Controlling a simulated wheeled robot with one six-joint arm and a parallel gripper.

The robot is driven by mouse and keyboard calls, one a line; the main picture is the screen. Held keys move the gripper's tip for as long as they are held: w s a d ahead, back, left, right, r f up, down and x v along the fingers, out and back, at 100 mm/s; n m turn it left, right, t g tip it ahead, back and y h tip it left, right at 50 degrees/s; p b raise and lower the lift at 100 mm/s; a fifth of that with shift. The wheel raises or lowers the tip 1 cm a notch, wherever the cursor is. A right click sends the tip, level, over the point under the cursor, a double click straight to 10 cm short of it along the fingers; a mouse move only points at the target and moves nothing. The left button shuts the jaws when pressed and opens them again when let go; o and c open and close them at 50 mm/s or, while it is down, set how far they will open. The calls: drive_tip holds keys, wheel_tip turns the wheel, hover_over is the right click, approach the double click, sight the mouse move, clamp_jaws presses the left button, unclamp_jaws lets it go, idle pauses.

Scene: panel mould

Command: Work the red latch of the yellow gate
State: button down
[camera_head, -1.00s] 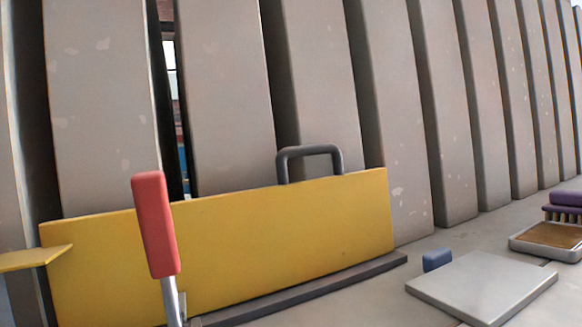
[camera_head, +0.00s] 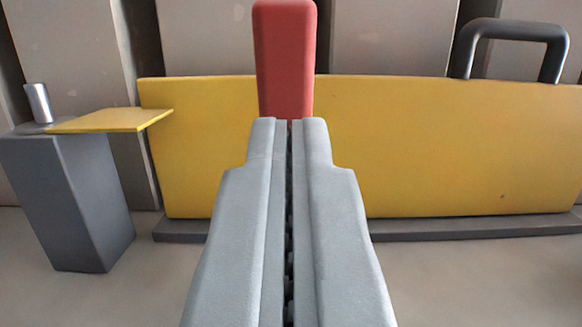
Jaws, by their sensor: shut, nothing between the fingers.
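The yellow gate (camera_head: 440,150) is a wide upright panel across the middle of the view, with a dark grey handle (camera_head: 515,30) on its top edge at the right. The red latch (camera_head: 286,55) is an upright red grip that rises above the gate's top edge, straight ahead of my gripper. My gripper (camera_head: 289,122) is shut and empty. Its fingertips overlap the lower end of the red grip in the picture; I cannot tell whether they touch it. The latch's lower part is hidden behind the fingers.
A dark grey post (camera_head: 70,200) with a metal pin (camera_head: 38,103) stands at the left, next to a flat yellow tab (camera_head: 112,120). A dark sill (camera_head: 470,227) runs under the gate. Grey slabs stand behind. The floor at the right is clear.

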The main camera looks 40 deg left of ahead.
sight(291, 102)
drive_tip(key=shift+x, duration=1.2)
drive_tip(key=shift+w+a+r+g+h, duration=0.25)
drive_tip(key=shift+a+g+h, duration=0.15)
drive_tip(key=shift+g, duration=0.4)
drive_tip(key=shift+w+a+r+g+h, duration=0.15)
drive_tip(key=shift+w+g+h, duration=0.25)
drive_tip(key=shift+h, duration=0.2)
drive_tip(key=shift+x, duration=1)
